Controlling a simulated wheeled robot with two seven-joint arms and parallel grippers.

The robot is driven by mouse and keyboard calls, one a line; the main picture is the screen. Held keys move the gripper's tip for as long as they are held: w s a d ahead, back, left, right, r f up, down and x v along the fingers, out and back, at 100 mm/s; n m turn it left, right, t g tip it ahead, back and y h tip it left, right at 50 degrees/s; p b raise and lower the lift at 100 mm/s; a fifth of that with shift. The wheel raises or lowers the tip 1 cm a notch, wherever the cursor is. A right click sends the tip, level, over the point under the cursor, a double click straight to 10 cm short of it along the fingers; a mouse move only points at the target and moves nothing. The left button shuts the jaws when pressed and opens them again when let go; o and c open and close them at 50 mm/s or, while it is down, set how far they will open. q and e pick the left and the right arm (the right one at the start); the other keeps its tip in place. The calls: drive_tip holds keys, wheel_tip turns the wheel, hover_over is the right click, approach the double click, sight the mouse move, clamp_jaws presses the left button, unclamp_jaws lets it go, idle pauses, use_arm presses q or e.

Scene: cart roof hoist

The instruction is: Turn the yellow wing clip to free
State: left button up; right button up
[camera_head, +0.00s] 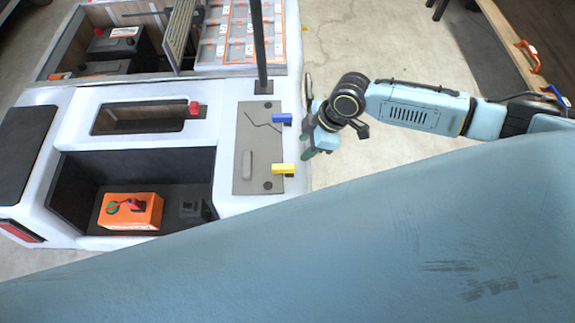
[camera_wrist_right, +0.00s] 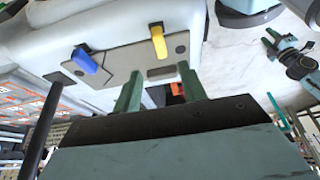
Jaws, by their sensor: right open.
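The yellow wing clip (camera_head: 284,169) sits at the right edge of a grey plate (camera_head: 245,140) on the white cart, lying crosswise in the head view. It also shows in the right wrist view (camera_wrist_right: 158,42), above the gap between my fingers. My right gripper (camera_head: 311,151) is just right of the cart edge, apart from the clip. In the right wrist view its two green fingers (camera_wrist_right: 160,86) are spread with nothing between them. What looks like my left gripper (camera_wrist_right: 274,40) shows small at the upper right of that view; its jaw state is unclear.
A similar blue clip (camera_head: 282,118) is farther back on the plate. A black post (camera_head: 260,50) rises behind it. An orange box (camera_head: 130,210) sits in the cart's dark bay. A large blue surface covers the lower head view.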

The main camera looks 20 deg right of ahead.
drive_tip(key=b+x, duration=0.2)
drive_tip(key=x, duration=0.9)
drive_tip(key=shift+w+a+f+b, duration=0.1)
drive_tip(key=shift+f+b, duration=0.05)
drive_tip(key=shift+b, duration=0.2)
drive_tip(key=shift+a+f, duration=0.25)
drive_tip(key=shift+f, duration=0.3)
use_arm(q)
drive_tip(key=a+f, duration=0.3)
use_arm(e)
drive_tip(key=shift+c, duration=0.3)
clamp_jaws()
use_arm(q)
drive_tip(key=shift+w+d, duration=0.1)
drive_tip(key=shift+w, duration=0.2)
